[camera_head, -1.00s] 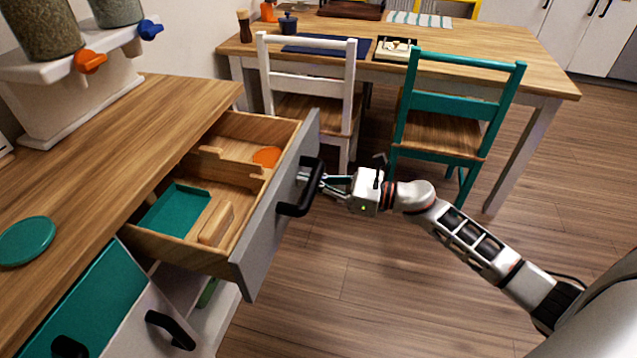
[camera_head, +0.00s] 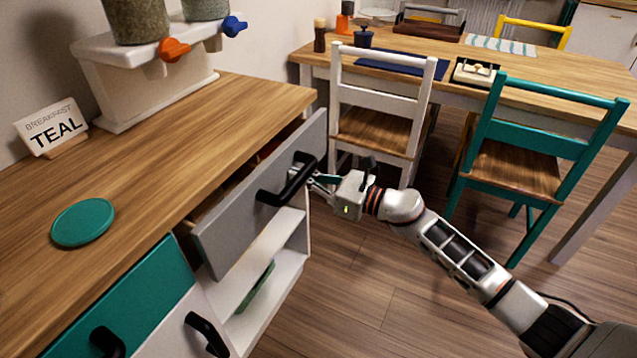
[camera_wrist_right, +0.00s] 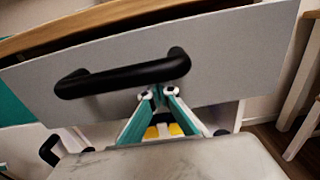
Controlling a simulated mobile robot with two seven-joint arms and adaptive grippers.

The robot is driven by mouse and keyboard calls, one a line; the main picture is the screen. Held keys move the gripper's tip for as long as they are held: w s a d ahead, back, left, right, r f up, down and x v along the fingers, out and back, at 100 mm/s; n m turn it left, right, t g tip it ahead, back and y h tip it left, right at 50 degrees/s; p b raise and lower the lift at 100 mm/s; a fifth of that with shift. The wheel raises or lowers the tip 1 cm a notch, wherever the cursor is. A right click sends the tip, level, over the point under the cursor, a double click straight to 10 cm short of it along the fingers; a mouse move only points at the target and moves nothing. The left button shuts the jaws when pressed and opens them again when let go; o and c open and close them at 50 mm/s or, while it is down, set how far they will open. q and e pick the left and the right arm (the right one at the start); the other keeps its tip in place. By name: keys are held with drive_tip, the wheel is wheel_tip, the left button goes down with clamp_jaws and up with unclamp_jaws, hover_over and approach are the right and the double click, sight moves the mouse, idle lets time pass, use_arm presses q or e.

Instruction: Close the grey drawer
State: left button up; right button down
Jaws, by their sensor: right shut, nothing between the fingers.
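The grey drawer (camera_head: 240,224) is in the cabinet under the wooden counter in the head view. It stands out a little, with a narrow gap behind its front; most of its inside is hidden. Its black handle (camera_head: 288,180) runs along the front. My right gripper (camera_head: 312,178) is shut and empty at the drawer front, by the handle's far end. In the right wrist view, the gripper's fingertips (camera_wrist_right: 158,93) are close together just below the black handle (camera_wrist_right: 124,76), against or very near the grey front (camera_wrist_right: 225,62). My left gripper is not in view.
Below the drawer is an open white shelf (camera_head: 285,262) with a green item. A teal drawer (camera_head: 125,305) is at the lower left. A teal disc (camera_head: 83,222) and a sign (camera_head: 50,128) sit on the counter. A white chair (camera_head: 380,125) stands behind my right gripper.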

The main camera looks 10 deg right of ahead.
sight(286, 173)
drive_tip(key=x, duration=0.3)
drive_tip(key=shift+w+a+f+b, duration=0.15)
drive_tip(key=shift+w+a+b, duration=0.1)
drive_tip(key=shift+b, duration=0.05)
drive_tip(key=shift+w+a, duration=0.2)
drive_tip(key=shift+a, duration=0.05)
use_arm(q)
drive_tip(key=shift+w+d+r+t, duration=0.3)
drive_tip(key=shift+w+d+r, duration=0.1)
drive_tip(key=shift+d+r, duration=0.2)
use_arm(e)
drive_tip(key=shift+r, duration=0.25)
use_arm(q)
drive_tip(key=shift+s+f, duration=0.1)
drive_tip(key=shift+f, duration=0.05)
